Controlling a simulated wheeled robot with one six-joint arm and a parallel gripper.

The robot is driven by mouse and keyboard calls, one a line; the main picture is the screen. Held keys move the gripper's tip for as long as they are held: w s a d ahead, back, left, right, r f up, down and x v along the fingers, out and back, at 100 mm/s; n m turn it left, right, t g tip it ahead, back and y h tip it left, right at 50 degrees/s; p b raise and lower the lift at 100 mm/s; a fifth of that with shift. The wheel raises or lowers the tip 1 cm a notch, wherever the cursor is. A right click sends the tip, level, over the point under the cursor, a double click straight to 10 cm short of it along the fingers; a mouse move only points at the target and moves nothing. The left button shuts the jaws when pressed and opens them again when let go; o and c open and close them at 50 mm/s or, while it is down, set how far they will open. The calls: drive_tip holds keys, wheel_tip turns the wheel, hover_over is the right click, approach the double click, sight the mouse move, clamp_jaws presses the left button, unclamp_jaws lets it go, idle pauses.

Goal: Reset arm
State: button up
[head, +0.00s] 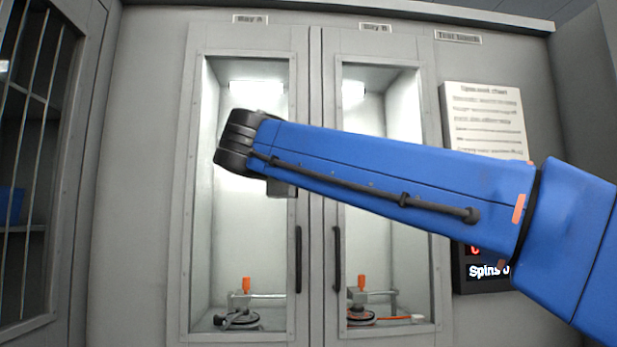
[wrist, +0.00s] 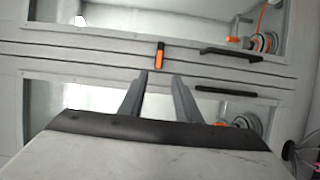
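My arm (head: 390,180) is blue and stretches from the right across the front of the cabinet in the head view. Its black wrist end (head: 238,142) is in front of the left glass door. My gripper (wrist: 161,76) shows two grey fingers set apart with nothing between them in the wrist view. Its fingers are hidden or too unclear in the head view. They point towards the cabinet front, near a small orange and black piece (wrist: 159,55) on the strip between the doors. I cannot tell if they touch it.
Two glass doors labelled Bay A (head: 250,19) and Bay B (head: 375,27) look shut, with black handles (head: 298,260) (head: 337,260). Behind each stands a round dark device with an orange-topped fixture (head: 246,285) (head: 361,283). A chart (head: 480,105) and a dark display (head: 487,271) are at right. A barred cabinet (head: 35,150) is at left.

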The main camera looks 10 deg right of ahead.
drive_tip(key=shift+s+a, duration=0.2)
drive_tip(key=shift+s, duration=0.4)
drive_tip(key=s+d+f+m+g+y, duration=0.1)
drive_tip(key=s+d+f+m+g, duration=0.15)
drive_tip(key=d+f, duration=0.6)
drive_tip(key=s+d+f+m+g, duration=0.1)
drive_tip(key=s+d+f+g, duration=0.3)
drive_tip(key=f, duration=0.8)
drive_tip(key=s+d+f+m+g+y, duration=0.1)
drive_tip(key=s+d+f, duration=0.1)
drive_tip(key=d+f, duration=0.7)
drive_tip(key=s+f+m+g+y, duration=0.1)
drive_tip(key=s+f+m, duration=0.2)
drive_tip(key=s+f, duration=0.4)
drive_tip(key=s+d+f+m+g+y, duration=0.1)
drive_tip(key=s+f, duration=0.6)
drive_tip(key=f, duration=0.7)
drive_tip(key=s+d+f+m+g+y, duration=0.1)
drive_tip(key=s+f+m, duration=0.4)
drive_tip(key=f, duration=0.5)
drive_tip(key=shift+s+f+g+y, duration=0.3)
drive_tip(key=shift+s+g+y, duration=0.35)
drive_tip(key=shift+s+y, duration=0.35)
